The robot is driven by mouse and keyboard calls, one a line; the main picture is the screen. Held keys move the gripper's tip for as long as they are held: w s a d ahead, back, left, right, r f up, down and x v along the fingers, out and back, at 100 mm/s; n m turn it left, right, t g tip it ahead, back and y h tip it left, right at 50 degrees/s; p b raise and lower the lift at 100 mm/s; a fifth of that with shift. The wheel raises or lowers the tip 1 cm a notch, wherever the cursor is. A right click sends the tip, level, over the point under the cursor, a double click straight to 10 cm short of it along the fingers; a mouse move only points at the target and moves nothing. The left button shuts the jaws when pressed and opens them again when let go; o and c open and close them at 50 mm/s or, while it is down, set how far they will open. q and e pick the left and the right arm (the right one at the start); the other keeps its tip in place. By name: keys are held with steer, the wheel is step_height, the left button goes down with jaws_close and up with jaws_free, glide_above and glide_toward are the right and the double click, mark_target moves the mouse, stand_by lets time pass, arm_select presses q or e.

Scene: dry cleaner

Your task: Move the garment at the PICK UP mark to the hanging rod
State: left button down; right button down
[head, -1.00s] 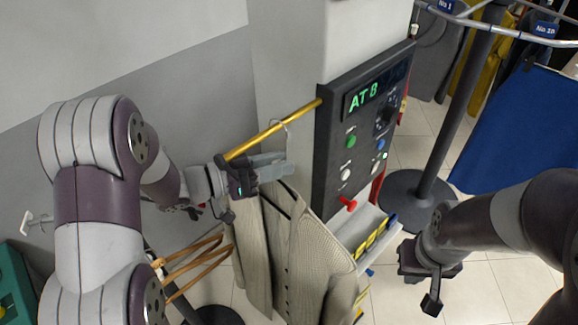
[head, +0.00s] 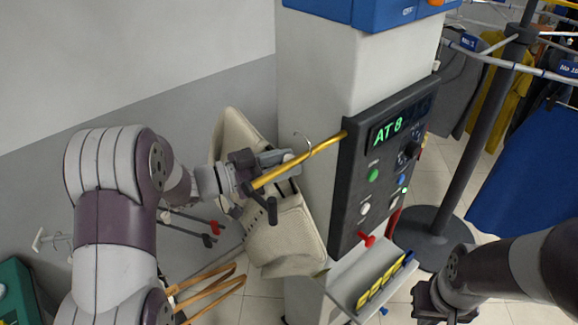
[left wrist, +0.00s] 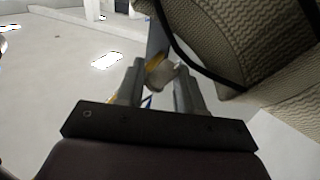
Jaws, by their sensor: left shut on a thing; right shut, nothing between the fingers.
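The garment, a cream knit jacket with dark trim (head: 283,240), is beside and behind my left gripper (head: 281,160) in the head view, tilted and swung out. It fills the upper right of the left wrist view (left wrist: 245,40). My left gripper is shut on the garment's hanger, whose wire hook (head: 305,142) shows just above the yellow rod (head: 326,144). I cannot tell whether the hook rests on the rod. The rod juts from the dark control panel and passes close to the gripper. My right gripper (head: 444,303) is shut and empty at the lower right.
The control panel (head: 352,220) reads "AT 8" and has coloured buttons and a red lever (head: 366,239). A tray with yellow tags (head: 385,285) sits below it. Wooden hangers (head: 210,285) are at lower left. A rail with numbered garments (head: 535,160) is at right.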

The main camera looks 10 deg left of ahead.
arm_select(q)
steer(key=f+b, duration=0.1)
steer(key=w+a+f, duration=0.1)
steer(key=a+f+b, duration=0.1)
steer(key=f, duration=0.1)
steer(key=shift+w+b, duration=0.15)
steer(key=shift+b, duration=0.15)
steer(key=shift+f, duration=0.3)
stand_by(0.5)
steer(key=shift+d, duration=0.1)
steer(key=c, duration=1.1)
jaws_free()
steer(key=o, duration=0.5)
